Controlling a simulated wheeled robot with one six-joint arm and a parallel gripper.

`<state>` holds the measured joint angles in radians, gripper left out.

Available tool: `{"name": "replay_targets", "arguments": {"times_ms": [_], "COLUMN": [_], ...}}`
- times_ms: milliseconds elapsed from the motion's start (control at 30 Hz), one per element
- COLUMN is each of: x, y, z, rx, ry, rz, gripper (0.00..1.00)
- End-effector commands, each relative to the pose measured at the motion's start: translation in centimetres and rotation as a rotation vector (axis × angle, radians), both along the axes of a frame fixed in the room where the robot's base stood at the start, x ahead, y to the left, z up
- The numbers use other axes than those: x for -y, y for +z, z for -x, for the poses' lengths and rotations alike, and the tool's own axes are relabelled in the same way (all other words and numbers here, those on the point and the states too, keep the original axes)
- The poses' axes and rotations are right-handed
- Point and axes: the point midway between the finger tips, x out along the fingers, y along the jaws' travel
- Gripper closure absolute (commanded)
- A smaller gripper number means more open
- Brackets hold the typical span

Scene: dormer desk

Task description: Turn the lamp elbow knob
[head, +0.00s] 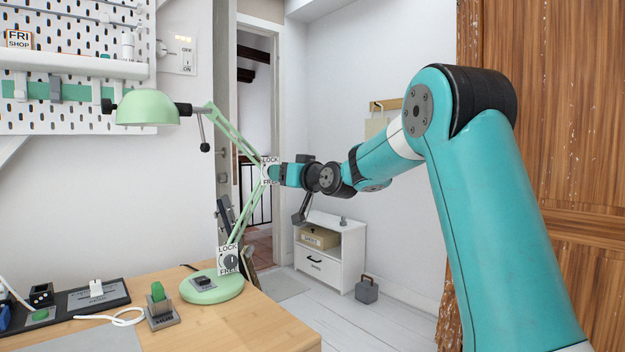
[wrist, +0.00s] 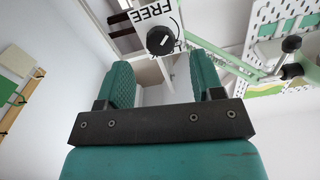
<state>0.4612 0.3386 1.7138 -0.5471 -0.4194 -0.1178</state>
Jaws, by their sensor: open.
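A pale green desk lamp (head: 148,107) stands on the desk, its round base (head: 212,286) near the desk's right edge. Its elbow has a white plate (head: 269,160) marked LOCK and FREE; my gripper (head: 272,173) is at that elbow and covers the knob in the head view. In the wrist view the black round elbow knob (wrist: 161,41) shows just beyond and between the fingertips of my open gripper (wrist: 163,75). The jaws look empty, and I cannot tell whether they touch the knob. A second knob (head: 229,262) with a LOCK/FREE plate sits low on the lamp.
A green-buttoned block (head: 160,304) and a dark tray (head: 90,298) with small devices lie on the desk (head: 250,322). A pegboard (head: 75,95) hangs behind the lamp shade. A white cabinet (head: 331,255) stands on the floor beyond. The air right of the lamp holds my arm.

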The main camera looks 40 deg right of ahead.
Motion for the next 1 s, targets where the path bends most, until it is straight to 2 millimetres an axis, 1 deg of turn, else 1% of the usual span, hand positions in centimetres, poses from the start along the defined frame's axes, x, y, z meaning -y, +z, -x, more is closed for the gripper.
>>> {"name": "replay_targets", "arguments": {"times_ms": [33, 100, 300, 400, 500, 600, 700, 1000], "x": [0.1, 0.2, 0.4, 0.4, 0.5, 0.4, 0.4, 0.4], "y": [0.0, 0.0, 0.0, -0.1, -0.1, -0.1, -0.1, -0.1], "z": [1.5, 3.3, 8.2, 10.0, 11.3, 12.1, 12.4, 12.4], "rx": [-0.001, -0.001, 0.0, -0.001, -0.002, -0.001, -0.002, -0.002], "ry": [-0.004, -0.004, -0.004, -0.004, -0.002, -0.001, 0.0, 0.0], "rz": [-0.001, -0.001, -0.001, -0.001, -0.001, 0.0, -0.001, -0.001], "gripper": [0.39, 0.39, 0.39, 0.39, 0.39, 0.39, 0.39, 0.39]}}
